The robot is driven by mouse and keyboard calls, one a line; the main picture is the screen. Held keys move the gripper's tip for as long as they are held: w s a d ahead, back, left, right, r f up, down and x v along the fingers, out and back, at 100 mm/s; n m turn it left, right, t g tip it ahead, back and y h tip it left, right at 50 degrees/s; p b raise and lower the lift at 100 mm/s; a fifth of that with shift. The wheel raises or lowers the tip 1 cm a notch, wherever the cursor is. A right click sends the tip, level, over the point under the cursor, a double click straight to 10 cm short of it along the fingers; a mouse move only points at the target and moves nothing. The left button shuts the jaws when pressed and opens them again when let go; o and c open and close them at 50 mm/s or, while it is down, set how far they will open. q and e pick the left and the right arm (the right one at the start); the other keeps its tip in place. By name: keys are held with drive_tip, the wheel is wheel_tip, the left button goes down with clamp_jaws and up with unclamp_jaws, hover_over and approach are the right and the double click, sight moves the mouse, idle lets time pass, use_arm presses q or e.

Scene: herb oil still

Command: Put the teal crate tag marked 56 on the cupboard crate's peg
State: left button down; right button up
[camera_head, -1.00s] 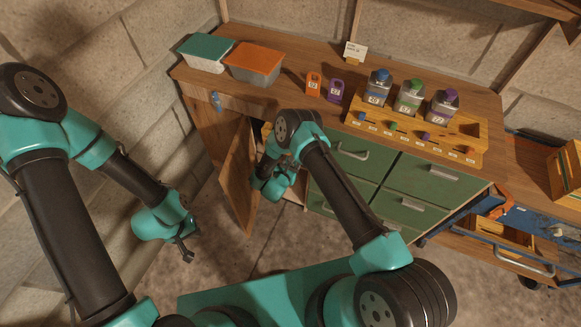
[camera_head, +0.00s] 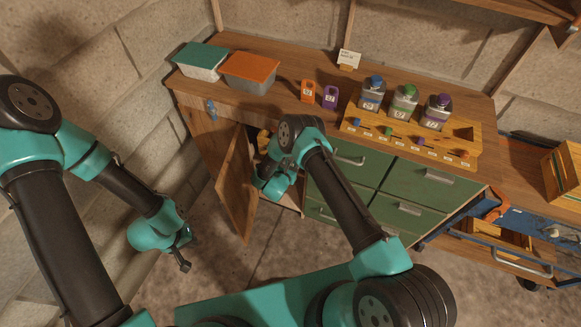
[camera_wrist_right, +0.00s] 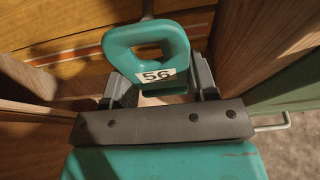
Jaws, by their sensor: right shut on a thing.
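The teal crate tag marked 56 (camera_wrist_right: 150,50) is between the fingers of my right gripper (camera_wrist_right: 161,85), which is shut on it; its label faces the camera. A grey peg (camera_wrist_right: 147,9) shows just behind the tag's top edge; I cannot tell whether the tag is on it. The wooden cupboard crate (camera_wrist_right: 75,55) fills the background. In the head view my right gripper reaches into the open cupboard; its fingertips and the tag are hidden there. My left gripper (camera_head: 184,264) hangs low at the left, away from the cupboard; its finger opening is unclear.
The cupboard door (camera_head: 236,185) stands open left of my right arm. Wood edges (camera_wrist_right: 245,45) flank the gripper closely on the right. Orange (camera_head: 308,90) and purple (camera_head: 330,97) tags, a bottle rack (camera_head: 461,156) and two lidded boxes stand on the bench.

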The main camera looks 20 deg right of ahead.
drive_tip(key=shift+w, duration=0.1)
drive_tip(key=shift+w+d, duration=0.2)
drive_tip(key=shift+w+d+f, duration=0.1)
drive_tip(key=shift+w+d, duration=0.55)
drive_tip(key=shift+w, duration=0.2)
idle(2.3)
drive_tip(key=shift+f, duration=0.35)
idle(0.4)
drive_tip(key=o, duration=1)
drive_tip(key=v, duration=1.7)
drive_tip(key=shift+s+a, duration=0.1)
drive_tip(key=shift+s, duration=0.1)
